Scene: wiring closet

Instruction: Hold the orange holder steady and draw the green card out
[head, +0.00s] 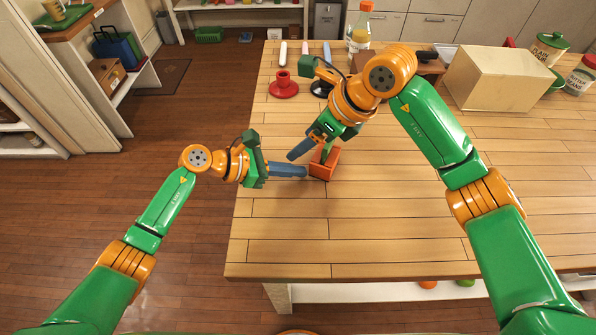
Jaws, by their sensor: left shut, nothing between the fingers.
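The orange holder (322,171) is a small open box on the wooden table, near its left side. A narrow dark green piece that looks like the green card (325,156) shows at the holder, partly hidden by my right arm. My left gripper (305,171) is shut and empty, its blue-grey fingers pointing right with the tips at the holder's left side. I cannot tell if they touch it. My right gripper (300,150) is just above and left of the holder. One blue-grey finger slants down to the left; the rest is hidden, so its opening is unclear.
A red stand (283,86) and a dark round piece (321,88) stand behind the grippers. A bottle (359,30), a beige box (500,78) and canisters (548,48) are at the back. The table (400,235) is clear in front and to the right.

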